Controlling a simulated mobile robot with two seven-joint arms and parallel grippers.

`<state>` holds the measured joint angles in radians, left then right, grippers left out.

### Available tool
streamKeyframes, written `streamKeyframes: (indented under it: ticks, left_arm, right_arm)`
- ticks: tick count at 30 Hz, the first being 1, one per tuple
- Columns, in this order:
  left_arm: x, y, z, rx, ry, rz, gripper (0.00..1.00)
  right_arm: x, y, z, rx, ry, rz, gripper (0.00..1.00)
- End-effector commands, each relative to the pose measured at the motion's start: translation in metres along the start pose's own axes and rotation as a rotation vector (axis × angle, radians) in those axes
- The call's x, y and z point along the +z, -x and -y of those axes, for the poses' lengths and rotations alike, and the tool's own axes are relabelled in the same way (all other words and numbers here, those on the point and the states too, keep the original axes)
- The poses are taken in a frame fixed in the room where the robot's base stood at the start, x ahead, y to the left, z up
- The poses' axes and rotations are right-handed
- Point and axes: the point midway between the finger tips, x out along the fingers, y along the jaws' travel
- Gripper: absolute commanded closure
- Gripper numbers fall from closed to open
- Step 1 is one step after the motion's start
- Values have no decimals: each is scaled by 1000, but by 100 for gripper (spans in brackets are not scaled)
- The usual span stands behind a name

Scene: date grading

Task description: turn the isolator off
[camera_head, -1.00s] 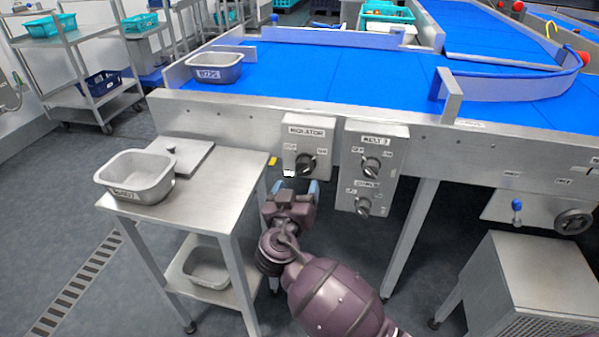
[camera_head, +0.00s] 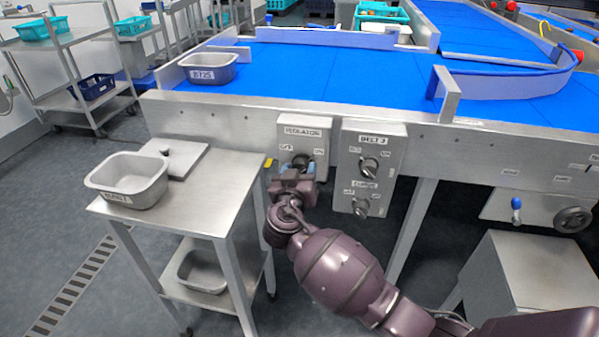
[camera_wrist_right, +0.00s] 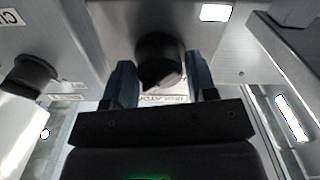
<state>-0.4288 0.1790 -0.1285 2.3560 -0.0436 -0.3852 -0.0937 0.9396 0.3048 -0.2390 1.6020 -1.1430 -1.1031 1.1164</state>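The isolator (camera_head: 304,130) is a grey box on the conveyor's side with a black rotary knob (camera_head: 303,159), marked OFF on the left and ON on the right. My right gripper (camera_head: 297,170) is in front of the knob and partly covers it in the head view. In the right wrist view the dark knob (camera_wrist_right: 160,62) lies between the two blue fingertips of my right gripper (camera_wrist_right: 161,82). The fingers stand apart on either side of it, with a gap showing on the right. I cannot tell the knob's exact pointing. My left gripper is not in view.
The BELT 3 box (camera_head: 369,165) with two knobs is close on the right. A steel table (camera_head: 225,180) with a grey tub (camera_head: 128,180) stands at left. The blue conveyor (camera_head: 330,75) runs above. A grey cabinet (camera_head: 515,270) stands at lower right.

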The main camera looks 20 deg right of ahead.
Motion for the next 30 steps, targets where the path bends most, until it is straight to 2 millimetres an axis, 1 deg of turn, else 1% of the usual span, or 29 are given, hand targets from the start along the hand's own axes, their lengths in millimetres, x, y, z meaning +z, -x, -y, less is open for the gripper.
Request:
streamKeyframes:
  ticks: [1,5,6,11,17,23,30]
  left_arm:
    - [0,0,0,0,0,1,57]
    - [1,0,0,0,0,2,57]
    - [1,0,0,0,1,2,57]
    - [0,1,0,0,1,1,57]
    - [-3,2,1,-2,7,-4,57]
    - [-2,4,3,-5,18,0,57]
    - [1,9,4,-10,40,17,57]
  right_arm:
    - [0,0,0,0,0,0,56]
    - [0,0,0,0,0,0,76]
    - [0,0,0,0,0,0,78]
    - [0,0,0,0,9,0,78]
    - [-2,0,0,1,72,-1,78]
    - [-4,0,-1,2,206,-2,78]
    - [-4,0,-1,2,430,-2,78]
